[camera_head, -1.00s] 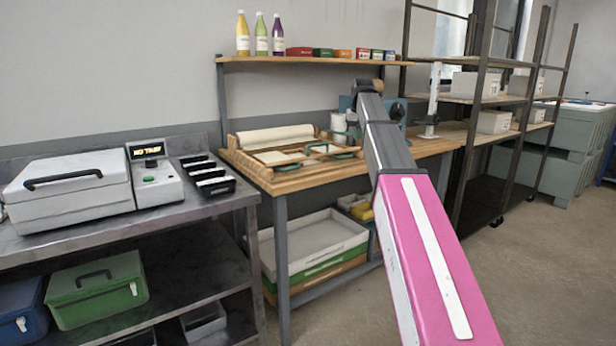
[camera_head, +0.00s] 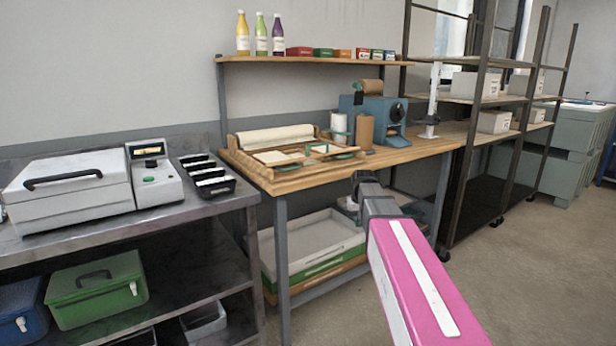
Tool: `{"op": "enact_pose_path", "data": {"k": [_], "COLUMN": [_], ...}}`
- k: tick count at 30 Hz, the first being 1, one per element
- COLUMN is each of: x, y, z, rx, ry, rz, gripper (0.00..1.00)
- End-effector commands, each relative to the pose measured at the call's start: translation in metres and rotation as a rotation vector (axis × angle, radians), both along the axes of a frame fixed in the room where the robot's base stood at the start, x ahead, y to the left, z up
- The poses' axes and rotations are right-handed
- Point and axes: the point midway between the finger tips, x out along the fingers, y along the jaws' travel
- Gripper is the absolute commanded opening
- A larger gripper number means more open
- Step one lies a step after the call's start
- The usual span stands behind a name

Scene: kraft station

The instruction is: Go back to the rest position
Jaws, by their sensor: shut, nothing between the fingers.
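My arm, with a pink upper link and a dark grey end section, reaches in from the lower right in the head view. No object shows in the arm's grasp.
On the workbench are a wooden frame tray (camera_head: 262,178), a brown roll (camera_head: 365,132) and a blue machine (camera_head: 395,122). A metal table with a white press (camera_head: 70,195) is at left. Shelving (camera_head: 487,100) stands at right. The floor at lower right (camera_head: 540,270) is clear.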

Motion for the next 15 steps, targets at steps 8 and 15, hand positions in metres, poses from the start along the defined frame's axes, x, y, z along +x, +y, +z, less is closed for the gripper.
{"op": "enact_pose_path", "data": {"k": [8,15], "x": [-0.090,-0.164], "y": [0.000,0.000], "z": [-0.094,-0.154], "rx": [-0.002,-0.004], "ry": [0.043,0.074], "rz": [-0.012,-0.022], "gripper": [0.00,0.00]}}
